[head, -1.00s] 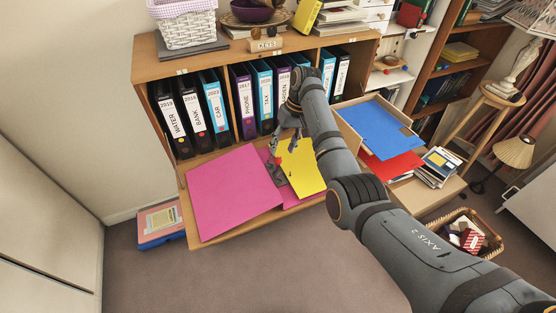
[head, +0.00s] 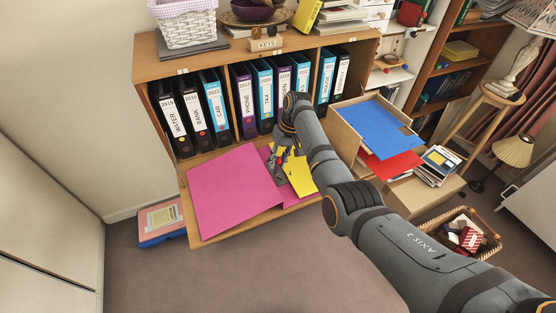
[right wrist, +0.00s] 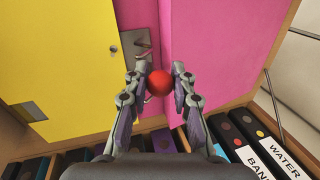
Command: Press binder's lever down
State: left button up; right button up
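An open pink binder (head: 232,190) lies flat on the lowered wooden flap, with a yellow sheet (head: 301,178) on its right part. In the right wrist view, its metal lever mechanism (right wrist: 137,43) shows on the pink inside, beside the yellow sheet (right wrist: 62,60). A round red knob (right wrist: 159,82), seemingly the lever's end, sits between my right gripper's fingers. My right gripper (head: 277,170) points down over the mechanism. The lever's own arm is mostly hidden. My left gripper is not in view.
Several upright binders (head: 243,102) stand in the shelf behind the flap. A box with a blue folder (head: 378,126) and a red folder (head: 392,165) is close to the right of my arm. A basket (head: 462,232) stands on the floor at right.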

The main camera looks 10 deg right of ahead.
grip_shut()
jog(key=shift+r+p, duration=0.1)
jog(key=shift+p, duration=0.2)
jog(key=s+t+p, duration=0.1)
jog(key=p, duration=0.2)
jog(key=s+d+f+t+y+p, duration=0.1)
jog(key=t+p, duration=0.1)
jog(key=p, duration=0.2)
jog(key=s+f+t+p, duration=0.1)
jog(key=p, duration=0.2)
jog(key=shift+s+d+f+n+y+p, duration=0.15)
jog(key=shift+s+n+y+p, duration=0.15)
jog(key=shift+s+p, duration=0.1)
jog(key=shift+s+d+f+t, duration=0.15)
jog(key=shift+f+t, duration=0.15)
jog(key=shift+t, duration=0.4)
jog(key=o, duration=0.9)
grip_release()
